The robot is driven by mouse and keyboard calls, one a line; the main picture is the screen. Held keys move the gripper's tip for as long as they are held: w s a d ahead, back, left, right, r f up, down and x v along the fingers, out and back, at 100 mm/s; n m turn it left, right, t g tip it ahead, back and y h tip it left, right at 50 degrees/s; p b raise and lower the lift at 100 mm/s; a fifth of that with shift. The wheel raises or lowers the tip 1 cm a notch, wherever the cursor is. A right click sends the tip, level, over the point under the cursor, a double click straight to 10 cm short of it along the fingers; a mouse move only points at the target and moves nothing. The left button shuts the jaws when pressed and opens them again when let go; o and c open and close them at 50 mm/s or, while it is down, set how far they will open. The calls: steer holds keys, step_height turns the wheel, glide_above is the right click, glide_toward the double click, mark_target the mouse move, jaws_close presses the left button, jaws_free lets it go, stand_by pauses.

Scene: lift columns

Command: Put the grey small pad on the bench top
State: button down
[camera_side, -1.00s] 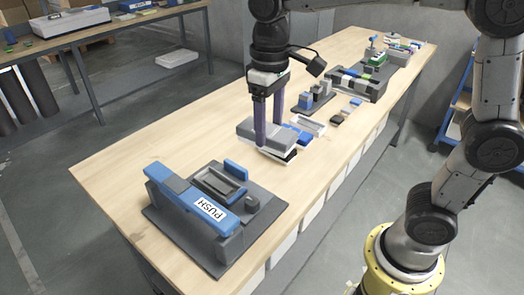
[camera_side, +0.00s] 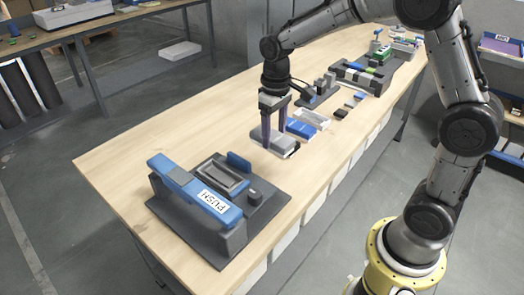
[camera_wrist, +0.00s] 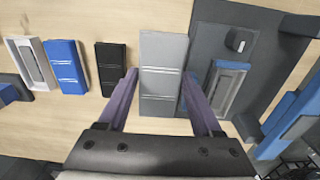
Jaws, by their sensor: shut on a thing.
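The grey small pad (camera_wrist: 164,68) is a flat slab with thin slots across it, upright in the wrist view between my gripper's (camera_wrist: 160,76) two purple fingers. My gripper is shut on it. In the side view my gripper (camera_side: 275,141) points down at the bench top (camera_side: 190,125), and the pad (camera_side: 263,137) lies level between the fingers, low over the wood. I cannot tell whether it touches the bench. The pad's far side is partly hidden by the fingers in the side view.
In the wrist view a black pad (camera_wrist: 110,66), a blue pad (camera_wrist: 66,68) and a white tray (camera_wrist: 30,50) lie left of the grey pad. A dark fixture with a blue PUSH bar (camera_side: 197,188) stands close on the other side. The bench's far-left part is clear.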

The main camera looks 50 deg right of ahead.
steer(key=w+f, duration=0.4)
steer(key=f, duration=0.1)
steer(key=shift+d+f, duration=0.1)
steer(key=shift+w+f, duration=0.1)
steer(key=shift+f, duration=1.45)
steer(key=shift+f, duration=0.1)
steer(key=shift+c, duration=0.3)
jaws_free()
